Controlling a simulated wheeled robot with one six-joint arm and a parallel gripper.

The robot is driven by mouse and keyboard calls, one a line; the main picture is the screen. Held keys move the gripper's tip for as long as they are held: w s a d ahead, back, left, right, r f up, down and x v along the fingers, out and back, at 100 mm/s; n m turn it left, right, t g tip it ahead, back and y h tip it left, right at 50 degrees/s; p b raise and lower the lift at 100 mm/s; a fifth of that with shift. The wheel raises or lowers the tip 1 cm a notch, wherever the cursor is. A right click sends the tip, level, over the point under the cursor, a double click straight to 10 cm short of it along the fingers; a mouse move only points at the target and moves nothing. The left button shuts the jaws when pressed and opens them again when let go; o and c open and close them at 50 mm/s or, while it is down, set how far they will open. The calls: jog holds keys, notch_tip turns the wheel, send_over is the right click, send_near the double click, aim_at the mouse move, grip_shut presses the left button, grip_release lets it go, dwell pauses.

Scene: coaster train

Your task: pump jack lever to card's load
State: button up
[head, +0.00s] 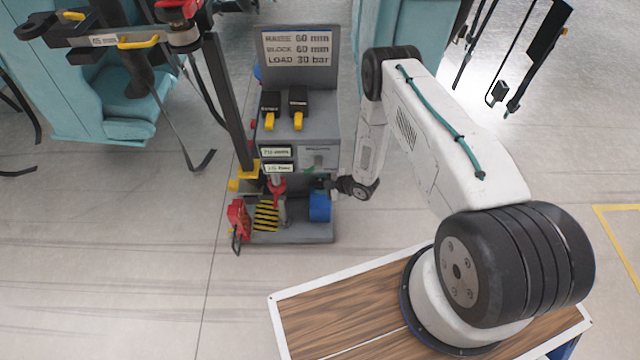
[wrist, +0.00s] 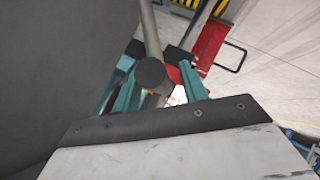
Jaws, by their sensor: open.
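The card (head: 297,47) at the top of the grey stand reads RAISE 60 mm, BLOCK 60 mm, LOAD 30 bar. Of two small readouts below it, the lower readout (head: 280,168) seems to show 25 bar; the upper, in mm, is too small to read surely. My gripper (head: 334,186) is at the stand's lower right side. In the wrist view its teal fingers (wrist: 157,60) are open. A grey bar with a dark round end, apparently the jack lever (wrist: 150,73), shows between them; I cannot tell whether they touch it. In the head view I cannot make the lever out.
A red block (head: 238,220) with a black wire handle stands left of the striped plate (head: 266,215). A blue cylinder (head: 320,208) is on the stand's base below my gripper. Two black-and-yellow switches (head: 298,108) sit on the ledge. A dark post (head: 228,105) rises at left.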

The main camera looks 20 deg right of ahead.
grip_shut()
jog(key=s+f, duration=0.1)
jog(key=f, duration=0.1)
jog(key=s+a+f, duration=0.1)
jog(key=s+f, duration=0.1)
jog(key=shift+s+a, duration=0.15)
jog(key=shift+s, duration=0.15)
grip_release()
jog(key=shift+w+r, duration=0.1)
jog(key=v, duration=0.8)
dwell(1.7)
